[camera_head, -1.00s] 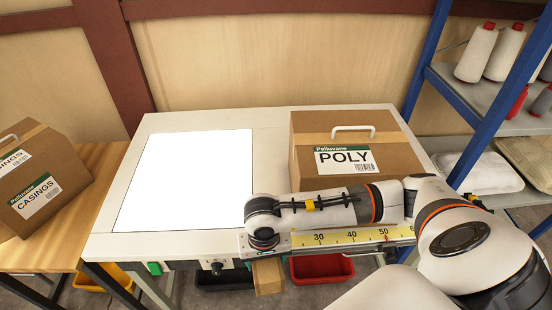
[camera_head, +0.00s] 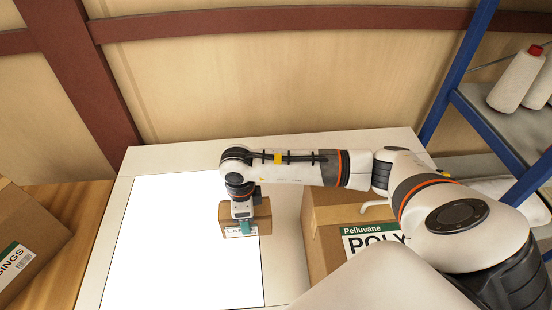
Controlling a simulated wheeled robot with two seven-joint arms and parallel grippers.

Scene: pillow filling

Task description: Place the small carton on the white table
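The small carton (camera_head: 264,219) is brown with a white label, partly readable as "LA". It is at the right part of the bright white panel of the white table (camera_head: 284,264). My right gripper (camera_head: 244,228) comes down over it from above, with a finger against its labelled front face. It appears shut on the carton, with the far finger hidden. I cannot tell whether the carton touches the table or hangs just above it. My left gripper is not in view.
A CASINGS carton (camera_head: 30,240) sits on the wooden table (camera_head: 80,210) at left.

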